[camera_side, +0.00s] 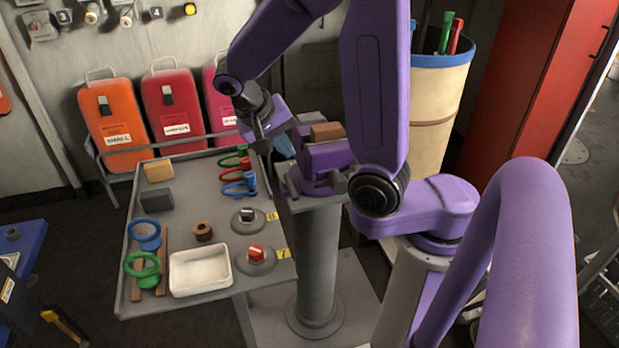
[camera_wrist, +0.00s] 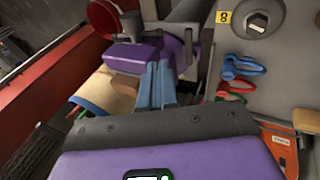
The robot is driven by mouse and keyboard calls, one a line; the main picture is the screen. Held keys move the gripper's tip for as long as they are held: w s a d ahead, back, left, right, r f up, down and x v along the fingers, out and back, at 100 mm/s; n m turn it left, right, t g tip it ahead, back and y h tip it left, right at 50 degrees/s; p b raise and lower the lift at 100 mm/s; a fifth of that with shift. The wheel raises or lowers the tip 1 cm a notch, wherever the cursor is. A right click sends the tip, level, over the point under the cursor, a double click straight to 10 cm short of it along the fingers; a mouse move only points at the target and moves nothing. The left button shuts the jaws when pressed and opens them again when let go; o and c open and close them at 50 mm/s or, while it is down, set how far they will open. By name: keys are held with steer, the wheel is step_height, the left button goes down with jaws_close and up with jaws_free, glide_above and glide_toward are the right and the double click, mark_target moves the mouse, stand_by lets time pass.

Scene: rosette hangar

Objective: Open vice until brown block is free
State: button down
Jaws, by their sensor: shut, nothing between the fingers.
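The purple vice (camera_side: 325,162) stands on a grey pedestal (camera_side: 317,250); its purple body also shows in the wrist view (camera_wrist: 138,56). The brown block (camera_side: 327,131) sits at the top of the vice, upper face visible. In the wrist view the block (camera_wrist: 123,88) is partly hidden beside my fingers.
Left of the vice is a grey table (camera_side: 210,225) with a white tray (camera_side: 200,271), coloured shackles and two round knobs. A beige bin (camera_side: 435,105) with a blue rim stands behind right. Orange and red cases (camera_side: 112,120) line the wall.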

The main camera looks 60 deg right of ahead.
mark_target(314, 185)
steer(key=x, duration=1.3)
steer(key=shift+d+f, duration=0.1)
steer(key=shift+f, duration=0.2)
steer(key=shift+f, duration=0.1)
steer(key=shift+f+g+h, duration=0.1)
steer(key=shift+g+h, duration=0.3)
steer(key=shift+f+g+h, duration=0.35)
steer(key=shift+g+h, duration=0.25)
steer(key=shift+h, duration=0.1)
steer(key=shift+s+d+f+n+g+h, duration=0.1)
steer(key=shift+s+d+f+g+h, duration=0.3)
steer(key=shift+f, duration=0.8)
steer(key=shift+s+d+f+n+g+h, duration=0.1)
steer(key=shift+s+d+f+g+h, duration=0.25)
steer(key=shift+f, duration=0.9)
steer(key=shift+s+d+f+n+g+h, duration=0.1)
steer(key=shift+s+d+f+g+h, duration=0.15)
steer(key=shift+s+d+f+h, duration=0.65)
